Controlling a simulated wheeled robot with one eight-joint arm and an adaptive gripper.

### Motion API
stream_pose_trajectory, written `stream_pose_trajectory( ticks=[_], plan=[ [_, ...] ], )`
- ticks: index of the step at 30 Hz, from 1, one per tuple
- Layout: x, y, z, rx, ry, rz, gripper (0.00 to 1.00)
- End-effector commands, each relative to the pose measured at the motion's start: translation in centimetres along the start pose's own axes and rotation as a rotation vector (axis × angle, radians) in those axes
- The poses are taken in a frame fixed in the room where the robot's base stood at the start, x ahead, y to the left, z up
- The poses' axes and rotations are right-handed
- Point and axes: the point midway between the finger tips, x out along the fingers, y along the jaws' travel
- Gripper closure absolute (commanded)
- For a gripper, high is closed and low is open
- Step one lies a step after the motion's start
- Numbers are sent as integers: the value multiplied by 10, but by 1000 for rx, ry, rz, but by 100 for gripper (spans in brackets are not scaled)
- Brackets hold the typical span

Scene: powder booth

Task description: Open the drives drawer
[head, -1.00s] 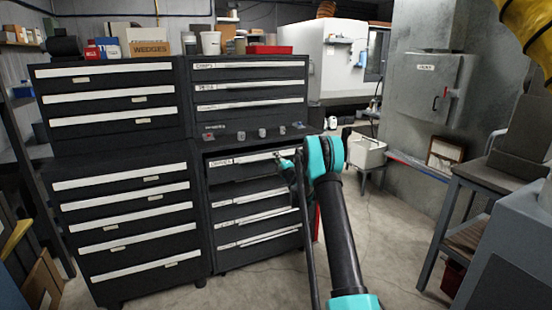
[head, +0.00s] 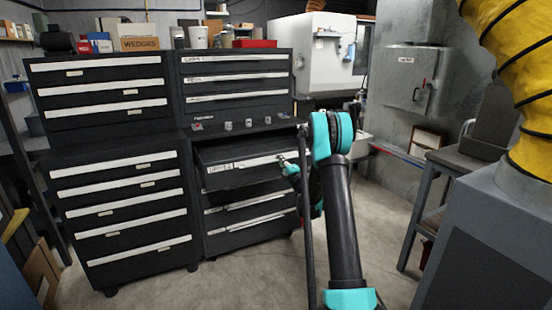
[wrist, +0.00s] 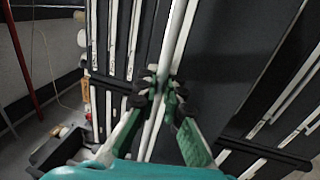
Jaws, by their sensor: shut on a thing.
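The drives drawer (head: 240,179) is the top drawer of the lower right black cabinet. It stands partly pulled out, its front clear of the drawers below, and its label is too small to read surely. My gripper (head: 284,162) is at the right end of its pale handle strip (head: 247,163). In the wrist view my gripper (wrist: 163,92) is shut on the pale handle bar (wrist: 176,45), one finger on each side. The drawer's inside is mostly hidden from the head camera.
Another black drawer cabinet (head: 125,215) stands to the left, its drawers shut. Small parts (head: 252,124) sit on the ledge above the pulled drawer. A grey bench (head: 460,165) and yellow hose (head: 515,70) are at the right. Bare floor (head: 390,230) lies between.

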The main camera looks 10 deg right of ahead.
Motion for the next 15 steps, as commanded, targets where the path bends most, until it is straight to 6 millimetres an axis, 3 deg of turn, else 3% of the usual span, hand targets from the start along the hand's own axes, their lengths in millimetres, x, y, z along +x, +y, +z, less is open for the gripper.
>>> stream_pose_trajectory(
  ticks=[6,15],
  plan=[
    [-11,2,0,0,0,0,100],
    [-12,2,0,-1,0,0,100]
  ],
)
